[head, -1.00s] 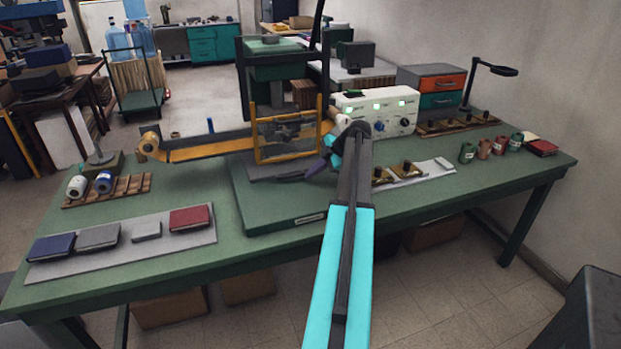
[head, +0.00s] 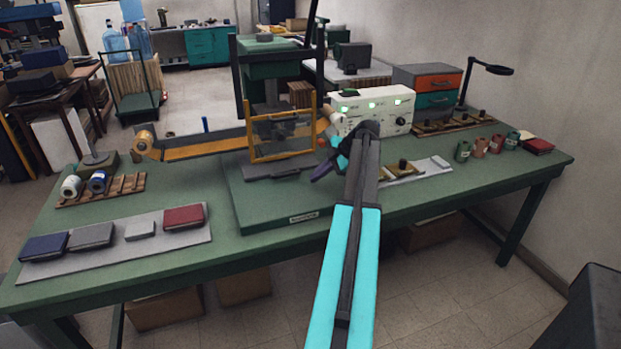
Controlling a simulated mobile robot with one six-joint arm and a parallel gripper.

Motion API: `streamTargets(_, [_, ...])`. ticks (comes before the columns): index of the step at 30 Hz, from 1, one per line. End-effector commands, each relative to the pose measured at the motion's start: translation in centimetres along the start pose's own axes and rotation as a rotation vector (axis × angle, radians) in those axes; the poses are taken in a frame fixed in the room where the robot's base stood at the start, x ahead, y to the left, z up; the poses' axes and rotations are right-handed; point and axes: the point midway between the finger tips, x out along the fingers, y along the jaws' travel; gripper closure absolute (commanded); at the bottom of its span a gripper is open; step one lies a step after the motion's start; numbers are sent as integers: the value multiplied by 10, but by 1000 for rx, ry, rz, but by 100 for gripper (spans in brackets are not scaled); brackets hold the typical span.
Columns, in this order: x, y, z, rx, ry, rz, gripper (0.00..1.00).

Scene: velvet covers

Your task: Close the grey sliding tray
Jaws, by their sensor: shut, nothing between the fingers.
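The grey sliding tray (head: 272,171) is a thin flat plate low at the front of the green press (head: 277,203), below the yellow-framed guard (head: 282,137). It seems to stick out a little towards me, but how far is hard to tell. My gripper (head: 319,173) has dark purple fingers, shut and empty. It is just right of the tray, above the press base, pointing left and down. A gap seems to show between the fingertips and the tray. My arm reaches in from the front and hides part of the bench right of the press.
A yellow strip (head: 200,152) runs left from the press to a roll (head: 145,142). A white control box (head: 375,112) stands behind my wrist. Books lie on a grey mat (head: 172,242) at front left. Brass parts (head: 404,168) lie right of my arm.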

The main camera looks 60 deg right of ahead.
Motion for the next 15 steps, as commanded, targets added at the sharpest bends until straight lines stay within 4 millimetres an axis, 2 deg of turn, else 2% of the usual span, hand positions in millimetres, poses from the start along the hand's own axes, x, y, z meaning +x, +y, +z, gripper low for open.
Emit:
streamTargets(9, [-49, 0, -2, -3, 1, -2, 100])
streamTargets(15, [-70, 0, -4, -4, 3, -3, 100])
